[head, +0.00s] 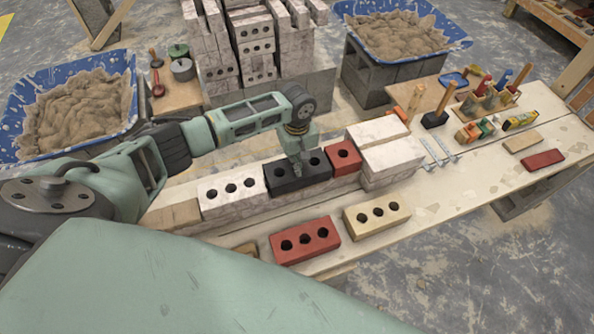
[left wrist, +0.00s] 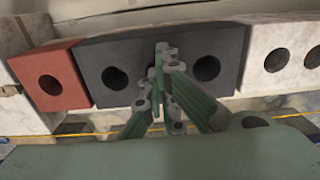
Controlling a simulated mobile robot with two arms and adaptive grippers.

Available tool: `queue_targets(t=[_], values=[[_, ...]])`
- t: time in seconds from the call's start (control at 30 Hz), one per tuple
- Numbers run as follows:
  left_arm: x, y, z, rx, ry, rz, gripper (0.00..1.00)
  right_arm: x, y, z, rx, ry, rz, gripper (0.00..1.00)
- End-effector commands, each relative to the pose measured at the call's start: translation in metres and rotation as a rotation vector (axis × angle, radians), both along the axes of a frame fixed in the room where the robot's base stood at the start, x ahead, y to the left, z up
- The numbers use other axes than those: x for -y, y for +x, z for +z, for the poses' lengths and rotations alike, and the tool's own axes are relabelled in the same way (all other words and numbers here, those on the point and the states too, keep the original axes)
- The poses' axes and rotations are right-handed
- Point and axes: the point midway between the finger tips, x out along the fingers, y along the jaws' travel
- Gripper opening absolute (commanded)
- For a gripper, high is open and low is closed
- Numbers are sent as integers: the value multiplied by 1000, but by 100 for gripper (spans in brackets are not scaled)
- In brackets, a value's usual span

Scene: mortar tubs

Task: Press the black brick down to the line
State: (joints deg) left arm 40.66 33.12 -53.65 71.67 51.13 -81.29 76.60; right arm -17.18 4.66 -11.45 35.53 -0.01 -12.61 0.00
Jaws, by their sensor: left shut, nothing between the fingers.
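The black brick (head: 284,181) lies in the low brick course on the bench, between a white brick (head: 232,188) on its left and a short red brick (head: 345,158) on its right. My left gripper (head: 297,168) is shut and empty, pointing down over the black brick. In the left wrist view, the black brick (left wrist: 125,52) fills the middle, and the gripper (left wrist: 160,50) covers part of its centre hole. Its fingertips look at or just above the top face; I cannot tell if they touch. A thin yellow line (left wrist: 90,133) runs along the course. My right gripper is not in view.
A stack of pale bricks (head: 385,158) closes the course's right end. A loose red brick (head: 305,241) and a cream brick (head: 377,216) lie on the bench in front. Tools and several small items stand farther right. Blue mortar tubs (head: 131,75) stand behind.

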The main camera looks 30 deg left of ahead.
Motion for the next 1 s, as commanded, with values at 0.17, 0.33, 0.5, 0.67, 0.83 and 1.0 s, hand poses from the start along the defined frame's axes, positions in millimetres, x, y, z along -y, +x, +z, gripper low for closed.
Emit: queue_targets(t=[0.17,0.33,0.5,0.67,0.83,1.0], values=[[1,-4,-4,-9,0,-2,0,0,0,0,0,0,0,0],[1,-4,-5,-11,0,-2,0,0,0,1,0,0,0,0],[1,-4,-5,-11,0,-1,0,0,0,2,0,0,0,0],[1,-4,-6,-11,0,-1,0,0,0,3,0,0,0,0],[1,-5,-7,-11,1,-1,0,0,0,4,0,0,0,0],[1,-5,-7,-11,-1,-2,0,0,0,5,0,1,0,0]])
